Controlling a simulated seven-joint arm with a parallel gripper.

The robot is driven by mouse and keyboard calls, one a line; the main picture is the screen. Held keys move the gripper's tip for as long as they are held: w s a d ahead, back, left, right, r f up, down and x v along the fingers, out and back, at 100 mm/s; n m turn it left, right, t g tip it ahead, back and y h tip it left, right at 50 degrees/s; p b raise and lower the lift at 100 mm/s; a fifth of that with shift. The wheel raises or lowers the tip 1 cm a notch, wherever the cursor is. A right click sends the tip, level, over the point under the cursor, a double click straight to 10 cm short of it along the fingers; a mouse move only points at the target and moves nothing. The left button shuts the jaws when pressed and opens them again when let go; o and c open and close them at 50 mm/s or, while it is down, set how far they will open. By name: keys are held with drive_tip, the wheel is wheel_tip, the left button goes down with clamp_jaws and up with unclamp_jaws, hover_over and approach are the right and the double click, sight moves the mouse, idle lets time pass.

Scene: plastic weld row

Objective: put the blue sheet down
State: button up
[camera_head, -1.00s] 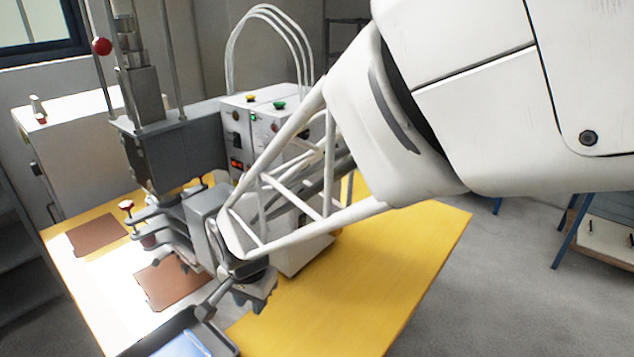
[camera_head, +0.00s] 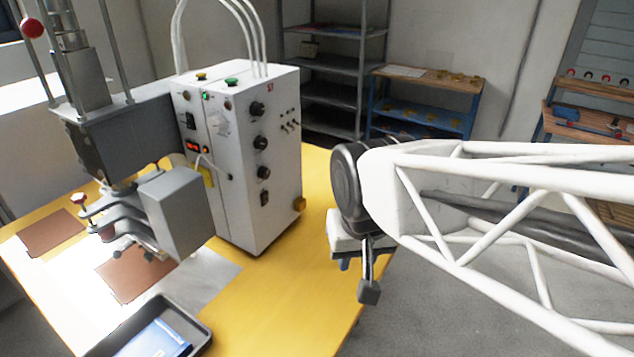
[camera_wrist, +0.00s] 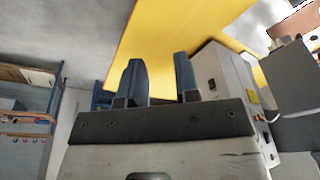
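A blue sheet (camera_head: 152,342) lies in a dark tray (camera_head: 196,329) at the bottom left of the head view; the frame's lower edge cuts both off. My gripper (camera_wrist: 158,62) is well away to the right of the tray, near the right edge of the yellow table. Its two blue fingers stand apart in the wrist view, with nothing between them. In the head view its fingers are small and partly hidden by the wrist.
The yellow table (camera_head: 285,285) is clear right of the tray. A grey press (camera_head: 110,145) and a white control box (camera_head: 262,165) stand behind. Brown sheets (camera_head: 52,232) (camera_head: 128,274) lie under and beside the press. Shelves (camera_head: 425,100) stand at the back.

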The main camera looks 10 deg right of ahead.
drive_tip(key=shift+n, duration=0.4)
drive_tip(key=s+d, duration=0.2)
drive_tip(key=s, duration=0.1)
drive_tip(key=shift+d+r, duration=0.3)
drive_tip(key=shift+r, duration=0.1)
